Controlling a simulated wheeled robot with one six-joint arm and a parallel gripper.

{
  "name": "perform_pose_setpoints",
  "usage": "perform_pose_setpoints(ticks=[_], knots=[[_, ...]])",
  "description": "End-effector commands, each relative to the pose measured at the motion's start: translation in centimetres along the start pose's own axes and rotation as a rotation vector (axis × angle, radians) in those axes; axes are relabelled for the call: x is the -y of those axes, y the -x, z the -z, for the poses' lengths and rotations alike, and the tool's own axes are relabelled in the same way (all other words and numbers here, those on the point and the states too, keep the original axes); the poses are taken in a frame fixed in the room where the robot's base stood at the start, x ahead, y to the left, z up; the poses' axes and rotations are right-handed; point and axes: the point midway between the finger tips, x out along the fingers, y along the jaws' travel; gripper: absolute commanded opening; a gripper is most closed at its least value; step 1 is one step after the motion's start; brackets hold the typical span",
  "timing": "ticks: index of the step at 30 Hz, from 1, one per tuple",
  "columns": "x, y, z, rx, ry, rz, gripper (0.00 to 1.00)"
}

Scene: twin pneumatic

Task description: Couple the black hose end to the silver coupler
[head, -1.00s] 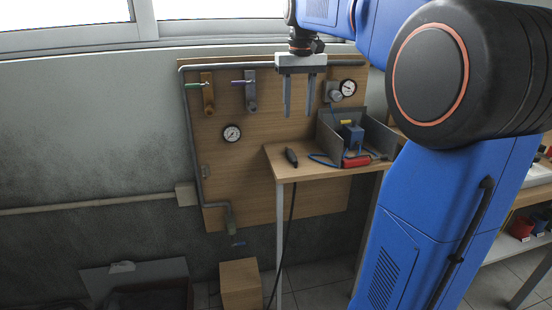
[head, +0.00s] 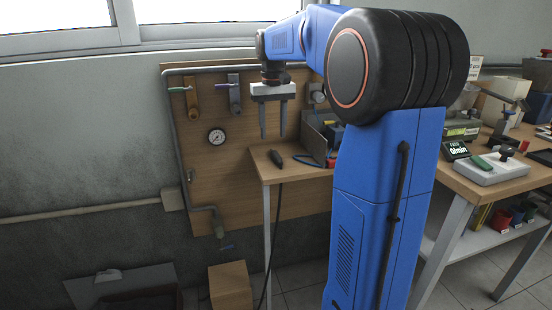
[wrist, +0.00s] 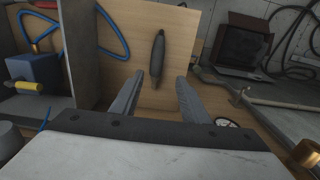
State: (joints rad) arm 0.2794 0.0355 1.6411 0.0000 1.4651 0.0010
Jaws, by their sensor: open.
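The black hose end (head: 276,158) lies on the small wooden table, with its dark hose hanging over the front edge. In the wrist view the hose end (wrist: 157,55) lies ahead of the fingertips, roughly in line with the gap between them. My gripper (head: 273,136) points down above the hose end, open and empty. Its two fingers stand apart in the wrist view (wrist: 160,80), not touching the hose end. A silver-grey fitting (head: 235,100) with a purple lever, which looks like the silver coupler, is on the wooden board behind.
A brass fitting (head: 193,102) with a green lever is left of the grey one. A gauge (head: 216,137) sits below. On the table's right, a grey-walled holder (head: 318,135) is partly hidden by my arm. A workbench (head: 480,185) stands at right; a wooden box (head: 229,286) is on the floor.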

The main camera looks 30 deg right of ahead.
Motion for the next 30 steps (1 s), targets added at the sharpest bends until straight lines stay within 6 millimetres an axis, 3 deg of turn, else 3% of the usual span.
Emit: perform_pose_setpoints(ticks=[3,11,21,30], knots=[[0.0,-1.5,0.0,0.001,0.000,0.000,0.41],[-0.2,-3.0,0.0,0.000,0.000,0.000,0.41],[-0.8,-7.1,0.1,0.001,0.000,0.000,0.41],[-0.8,-7.6,0.1,0.000,0.000,0.000,0.41]])
